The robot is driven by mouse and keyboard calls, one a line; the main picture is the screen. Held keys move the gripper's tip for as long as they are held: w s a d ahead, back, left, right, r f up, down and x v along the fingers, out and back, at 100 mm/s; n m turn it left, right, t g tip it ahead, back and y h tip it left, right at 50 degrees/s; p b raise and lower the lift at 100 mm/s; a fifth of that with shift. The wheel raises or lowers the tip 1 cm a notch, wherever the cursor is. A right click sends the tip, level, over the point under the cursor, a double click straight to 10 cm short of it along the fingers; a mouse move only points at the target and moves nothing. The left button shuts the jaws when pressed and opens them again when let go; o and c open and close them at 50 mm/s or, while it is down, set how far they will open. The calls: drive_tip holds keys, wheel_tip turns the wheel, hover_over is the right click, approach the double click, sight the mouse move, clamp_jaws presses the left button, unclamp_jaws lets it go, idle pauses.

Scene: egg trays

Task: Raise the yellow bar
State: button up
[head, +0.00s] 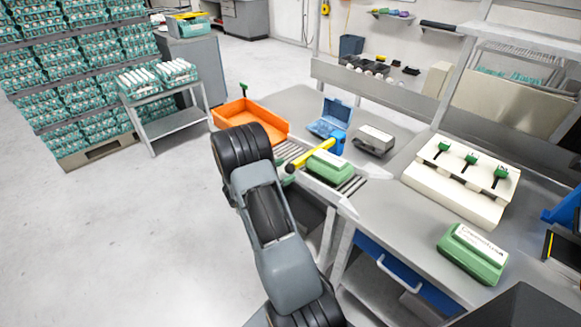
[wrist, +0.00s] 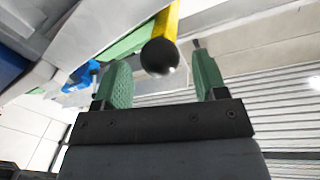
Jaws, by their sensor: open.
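The yellow bar (head: 312,152) lies slantwise over the roller track in the head view, next to a green egg carton (head: 328,168). In the wrist view the yellow bar (wrist: 168,22) comes down from the top edge and ends in a round black knob (wrist: 160,57). My gripper (wrist: 159,62) is open, its two green fingers apart on either side of the knob in that view. I cannot tell whether either finger touches it. In the head view my gripper (head: 287,173) is mostly hidden behind my arm, at the bar's near end.
A grey device (head: 375,138) is right of the bar. A cream block with green-handled tools (head: 456,190) and another green carton (head: 472,254) sit on the right bench.

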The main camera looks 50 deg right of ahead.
drive_tip(key=shift+x, duration=1.4)
drive_tip(key=shift+c, duration=0.2)
